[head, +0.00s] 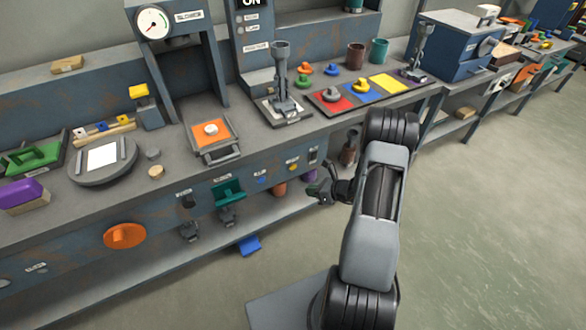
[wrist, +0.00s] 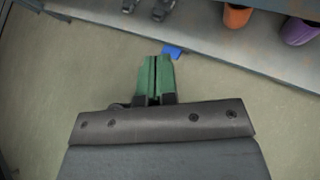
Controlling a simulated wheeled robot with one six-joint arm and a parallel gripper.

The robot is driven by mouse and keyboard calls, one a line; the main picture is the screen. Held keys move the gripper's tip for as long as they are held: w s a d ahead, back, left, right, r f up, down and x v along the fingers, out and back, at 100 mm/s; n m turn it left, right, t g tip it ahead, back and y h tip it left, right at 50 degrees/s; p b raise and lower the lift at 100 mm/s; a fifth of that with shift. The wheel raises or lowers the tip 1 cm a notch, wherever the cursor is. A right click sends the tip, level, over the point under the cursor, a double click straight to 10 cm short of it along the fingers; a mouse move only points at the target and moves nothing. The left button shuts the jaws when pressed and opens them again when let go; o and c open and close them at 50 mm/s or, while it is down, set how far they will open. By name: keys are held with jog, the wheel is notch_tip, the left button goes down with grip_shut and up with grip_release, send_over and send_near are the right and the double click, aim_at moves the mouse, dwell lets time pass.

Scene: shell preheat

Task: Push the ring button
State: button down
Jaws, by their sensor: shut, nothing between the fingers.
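My gripper (head: 322,191) is held in front of the bench's front panel, to the right of the teal fixture (head: 228,192). In the wrist view its green fingers (wrist: 156,78) are together and empty, over the floor and the lower shelf edge. Small labelled controls sit on the bench's front panel: a blue one (head: 261,179), a yellow one (head: 292,167) and a grey one (head: 313,156). I cannot tell which, if any, is the ring button. My gripper is apart from all of them.
An orange disc (head: 125,236) sits on the front panel at left. The worktop carries a press with a gauge (head: 153,23), an orange plate (head: 211,138) and a lever fixture (head: 283,85). A blue item (head: 249,245) lies below the bench. The floor at right is clear.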

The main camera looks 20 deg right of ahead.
jog(key=w+a+b, duration=0.1)
jog(key=w, duration=0.7)
jog(key=shift+w, duration=0.25)
jog(key=shift+w+b, duration=0.2)
jog(key=shift+b, duration=0.1)
dwell(1.8)
jog(key=shift+w, duration=0.25)
jog(key=shift+w+a, duration=0.1)
jog(key=shift+w, duration=0.3)
dwell(1.0)
jog(key=shift+s, duration=0.85)
jog(key=shift+s, duration=0.1)
jog(key=shift+s+d, duration=0.2)
jog(key=shift+s, duration=1)
jog(key=shift+s+d, duration=0.2)
jog(key=shift+s, duration=1)
